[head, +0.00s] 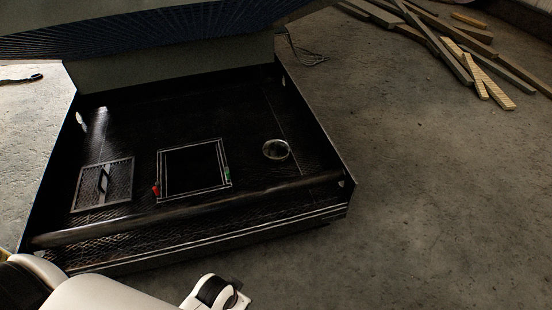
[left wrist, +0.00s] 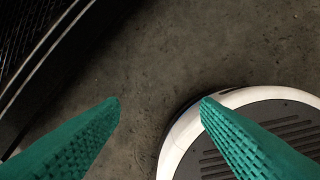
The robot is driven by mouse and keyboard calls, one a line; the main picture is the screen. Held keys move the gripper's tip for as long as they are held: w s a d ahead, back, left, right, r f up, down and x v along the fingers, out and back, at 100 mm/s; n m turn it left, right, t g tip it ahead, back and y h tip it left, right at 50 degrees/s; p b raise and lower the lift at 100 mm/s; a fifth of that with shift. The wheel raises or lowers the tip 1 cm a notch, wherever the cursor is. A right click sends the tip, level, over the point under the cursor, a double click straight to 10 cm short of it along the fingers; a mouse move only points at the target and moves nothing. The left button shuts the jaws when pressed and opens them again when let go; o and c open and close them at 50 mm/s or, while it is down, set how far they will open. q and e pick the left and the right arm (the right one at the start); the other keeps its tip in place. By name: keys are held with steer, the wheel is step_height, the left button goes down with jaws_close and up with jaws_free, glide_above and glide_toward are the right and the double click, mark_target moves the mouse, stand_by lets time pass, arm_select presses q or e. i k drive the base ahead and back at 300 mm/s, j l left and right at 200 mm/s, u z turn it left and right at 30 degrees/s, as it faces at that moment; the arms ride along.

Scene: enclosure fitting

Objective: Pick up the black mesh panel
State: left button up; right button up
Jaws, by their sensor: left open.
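The black mesh panel (head: 120,184) lies flat at the left of the black enclosure's floor in the head view. It is a dark square with a pale edge and a handle on a strip across its middle. Right of it is a square opening with a pale frame (head: 193,201), with a red piece (head: 156,190) and a green piece (head: 228,174) at its sides. My left gripper (left wrist: 160,100) shows in the left wrist view, its green fingers wide apart with nothing between them, over bare floor outside the enclosure. The panel is not recognisable there. My right gripper is not in view.
The enclosure's front edge (head: 200,234) is raised, and side walls bound it. A large dark panel (head: 150,28) overhangs its back. A round clear disc (head: 276,149) sits at the right inside. Wooden boards (head: 455,60) lie far right; the concrete between is clear.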

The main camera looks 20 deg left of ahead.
mark_target(103, 181)
steer(key=u, duration=2.1)
